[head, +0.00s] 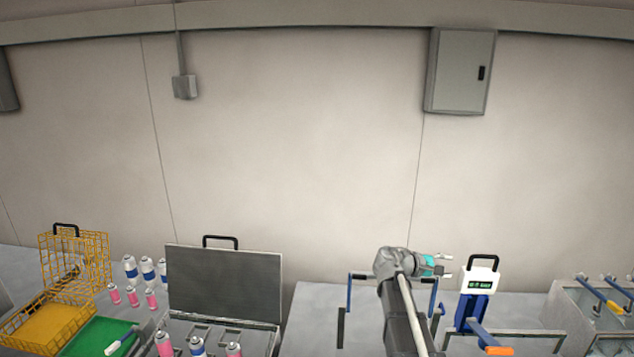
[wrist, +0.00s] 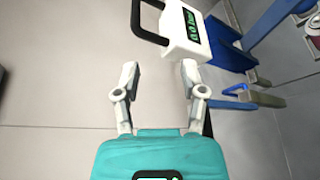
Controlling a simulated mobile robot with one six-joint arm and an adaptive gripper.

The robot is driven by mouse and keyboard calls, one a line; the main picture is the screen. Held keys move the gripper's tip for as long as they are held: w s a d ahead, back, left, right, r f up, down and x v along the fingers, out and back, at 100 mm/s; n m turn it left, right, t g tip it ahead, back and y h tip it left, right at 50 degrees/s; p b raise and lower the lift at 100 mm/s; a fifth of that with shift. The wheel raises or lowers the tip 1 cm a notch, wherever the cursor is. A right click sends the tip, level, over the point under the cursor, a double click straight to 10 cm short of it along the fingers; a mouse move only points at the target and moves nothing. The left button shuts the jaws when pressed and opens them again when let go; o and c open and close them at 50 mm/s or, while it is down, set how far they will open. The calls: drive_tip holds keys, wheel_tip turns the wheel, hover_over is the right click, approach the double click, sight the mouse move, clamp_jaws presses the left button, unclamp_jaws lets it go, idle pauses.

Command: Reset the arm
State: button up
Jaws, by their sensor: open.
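My gripper (head: 445,264) is at the end of my raised arm, right of centre in the head view, over the right-hand bench. In the wrist view my gripper (wrist: 159,85) has its two grey fingers spread apart with nothing between them. The white head of the crimping device (head: 480,278), with a black handle and a green display, stands just right of my gripper. It also shows beyond the fingertips in the wrist view (wrist: 183,33). Whether the fingers are clear of it in depth is hard to tell, but no contact shows.
A grey case (head: 224,284) with its lid up stands left of my arm, with several pink and blue cans around it. A yellow wire basket (head: 50,322) and a green tray (head: 98,338) are at far left. A grey tank (head: 590,305) is at far right.

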drive_tip(key=s+a+f+m+y+b, duration=0.2)
drive_tip(key=s+a+f+y, duration=0.3)
drive_tip(key=a+f, duration=0.3)
drive_tip(key=s+a+f+m+g+y+b, duration=0.1)
drive_tip(key=s+a+f+m+y+b, duration=0.2)
drive_tip(key=a+f, duration=0.5)
drive_tip(key=s+a+f+m+y+b, duration=0.2)
drive_tip(key=s+a+f+y+b, duration=0.2)
drive_tip(key=s+a+f+y, duration=0.3)
drive_tip(key=s+a+f, duration=0.1)
drive_tip(key=s+a, duration=0.1)
drive_tip(key=a, duration=0.1)
drive_tip(key=shift+s+a+f+g+b, duration=0.2)
drive_tip(key=shift+g+b, duration=0.1)
drive_tip(key=shift+b, duration=0.1)
